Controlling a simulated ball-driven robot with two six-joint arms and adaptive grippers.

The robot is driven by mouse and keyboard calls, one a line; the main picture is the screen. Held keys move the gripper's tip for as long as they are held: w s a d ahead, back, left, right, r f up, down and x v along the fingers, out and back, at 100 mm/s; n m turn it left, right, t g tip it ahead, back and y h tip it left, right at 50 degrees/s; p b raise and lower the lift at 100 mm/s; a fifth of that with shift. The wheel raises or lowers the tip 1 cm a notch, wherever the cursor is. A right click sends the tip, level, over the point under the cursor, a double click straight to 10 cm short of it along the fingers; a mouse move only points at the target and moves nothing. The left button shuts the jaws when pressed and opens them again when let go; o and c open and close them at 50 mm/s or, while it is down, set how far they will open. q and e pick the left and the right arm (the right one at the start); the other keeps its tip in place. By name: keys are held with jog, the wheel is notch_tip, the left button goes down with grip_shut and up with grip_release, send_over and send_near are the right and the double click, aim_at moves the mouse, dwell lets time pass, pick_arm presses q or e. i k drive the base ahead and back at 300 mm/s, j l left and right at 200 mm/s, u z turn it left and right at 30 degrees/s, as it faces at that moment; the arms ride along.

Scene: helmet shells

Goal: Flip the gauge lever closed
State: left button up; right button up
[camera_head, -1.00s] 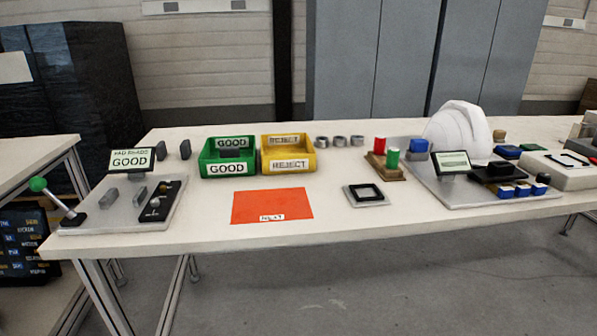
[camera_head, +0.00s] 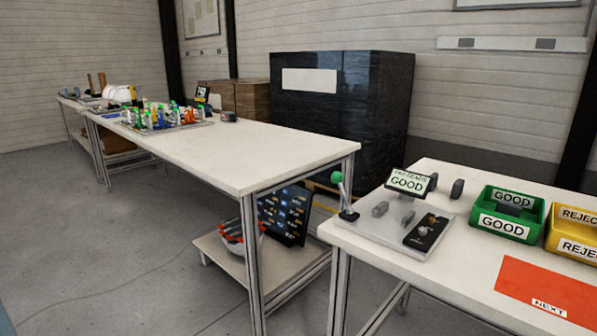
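The gauge (camera_head: 390,228) is a grey plate at the left corner of the right-hand table. Its lever (camera_head: 342,192) has a green knob and stands close to upright on a dark base at the plate's left edge. A small screen (camera_head: 408,182) behind the plate reads GOOD. Grey blocks and a black panel sit on the plate. Neither of my grippers shows in the head view.
A green GOOD bin (camera_head: 507,214) and a yellow REJECT bin (camera_head: 573,232) stand right of the gauge. An orange mat (camera_head: 545,285) lies in front of them. A gap separates this table from a long white table (camera_head: 230,150) at left.

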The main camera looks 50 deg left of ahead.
aim_at(337, 177)
jog(key=k+u, duration=0.15)
jog(key=u, duration=1.15)
